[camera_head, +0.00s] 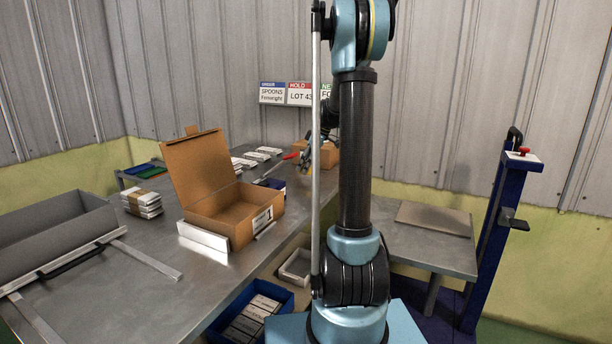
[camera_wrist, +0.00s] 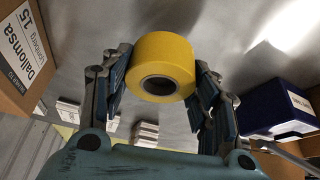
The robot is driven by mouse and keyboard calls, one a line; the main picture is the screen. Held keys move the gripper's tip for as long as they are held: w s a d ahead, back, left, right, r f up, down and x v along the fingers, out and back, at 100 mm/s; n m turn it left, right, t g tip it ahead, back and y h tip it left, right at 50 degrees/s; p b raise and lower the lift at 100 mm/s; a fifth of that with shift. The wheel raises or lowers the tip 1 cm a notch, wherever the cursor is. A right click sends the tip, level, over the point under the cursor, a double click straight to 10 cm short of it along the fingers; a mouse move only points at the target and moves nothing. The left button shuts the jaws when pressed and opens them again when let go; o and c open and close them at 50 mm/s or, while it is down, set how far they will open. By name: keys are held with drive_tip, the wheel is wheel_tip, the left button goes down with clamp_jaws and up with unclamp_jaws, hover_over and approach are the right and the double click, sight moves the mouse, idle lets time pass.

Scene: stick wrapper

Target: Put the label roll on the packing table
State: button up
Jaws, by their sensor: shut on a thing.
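The label roll (camera_wrist: 165,54) is a yellow ring with a dark core, in the upper middle of the wrist view. My gripper (camera_wrist: 161,82) is shut on it, one finger on each side. The packing table (camera_head: 105,285) is the grey metal table on the left of the head view; its bare metal also shows behind the roll in the wrist view (camera_wrist: 225,25). In the head view my gripper (camera_head: 308,155) is over the far right part of the table, partly hidden by my arm. I cannot tell the gap between roll and table.
An open cardboard box (camera_head: 215,203) stands mid-table, with stacked white packs (camera_head: 143,203) to its left. A grey tray (camera_head: 50,235) is at the left edge. A smaller table (camera_head: 420,245) stands right.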

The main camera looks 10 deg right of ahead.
drive_tip(key=shift+f, duration=1.9)
drive_tip(key=o, duration=1.1)
drive_tip(key=shift+c, duration=0.2)
